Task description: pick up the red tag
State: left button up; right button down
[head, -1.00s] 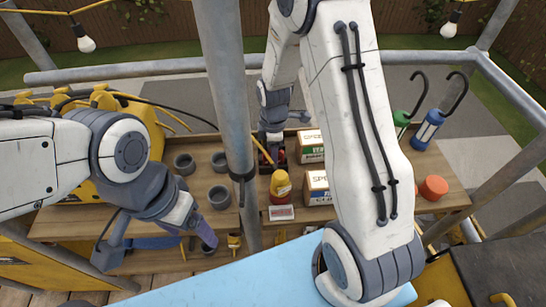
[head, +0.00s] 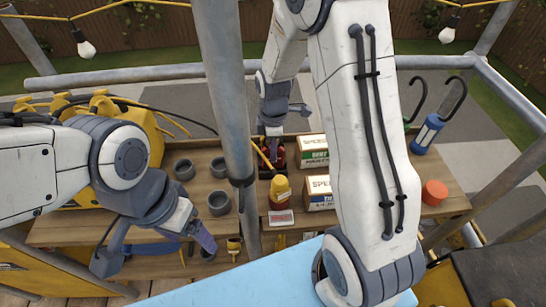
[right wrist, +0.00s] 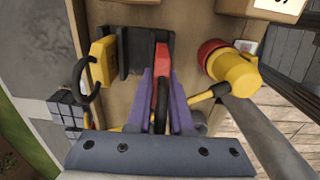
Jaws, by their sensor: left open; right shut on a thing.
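The red tag (right wrist: 161,62) shows in the right wrist view as a small red block with a black loop, beside a dark upright rack. My right gripper (right wrist: 160,84) is shut on it, with the purple fingers on either side of the black loop. In the head view my right gripper (head: 271,147) is at the dark tray behind the yellow bottle, and the tag is hard to make out there. My left gripper (head: 156,248) is open and empty, in front of the bench at the left.
A yellow tag (right wrist: 103,60) with a black hook is left of the red one. Boxes (head: 313,151), grey cups (head: 219,203) and a scaffold pole (head: 232,110) crowd the bench.

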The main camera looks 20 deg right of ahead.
notch_tip(320, 180, up, 14)
jog(key=shift+r, duration=0.25)
dwell(0.5)
